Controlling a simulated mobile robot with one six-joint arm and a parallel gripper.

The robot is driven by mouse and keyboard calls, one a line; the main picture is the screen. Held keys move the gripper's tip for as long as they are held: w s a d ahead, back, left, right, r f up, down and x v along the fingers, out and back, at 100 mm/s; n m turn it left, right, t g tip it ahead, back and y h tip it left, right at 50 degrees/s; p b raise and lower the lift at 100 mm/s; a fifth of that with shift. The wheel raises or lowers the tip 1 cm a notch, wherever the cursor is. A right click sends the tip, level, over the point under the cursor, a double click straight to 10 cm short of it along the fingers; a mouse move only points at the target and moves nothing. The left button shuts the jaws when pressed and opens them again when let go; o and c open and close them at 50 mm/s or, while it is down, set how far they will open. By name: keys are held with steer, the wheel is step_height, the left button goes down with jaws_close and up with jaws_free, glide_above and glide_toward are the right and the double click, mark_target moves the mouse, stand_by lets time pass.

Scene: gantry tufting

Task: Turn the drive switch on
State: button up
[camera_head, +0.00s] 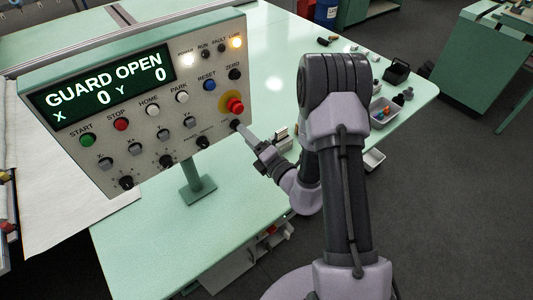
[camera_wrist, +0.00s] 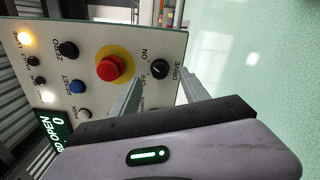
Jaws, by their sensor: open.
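The control panel (camera_head: 150,105) stands on a post on the green table. The drive switch (camera_wrist: 160,69) is a black rotary knob at the panel's edge, with ON and OFF marked beside it. I cannot tell which mark it points to. In the head view the knob (camera_head: 235,124) sits just below the red emergency button. My gripper (camera_head: 243,132) is in front of the panel close to the knob. In the wrist view my gripper (camera_wrist: 161,82) is open and empty, its two fingers on either side of the knob's place; contact cannot be told.
The red emergency button (camera_wrist: 109,68) on its yellow disc is close beside the drive switch. The display (camera_head: 104,86) reads GUARD OPEN, X 0, Y 0. Two lamps glow on the panel. Small parts and a white tray (camera_head: 382,111) lie on the table to the right.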

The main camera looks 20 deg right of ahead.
steer(key=p+v, duration=0.2)
steer(key=v, duration=1.1)
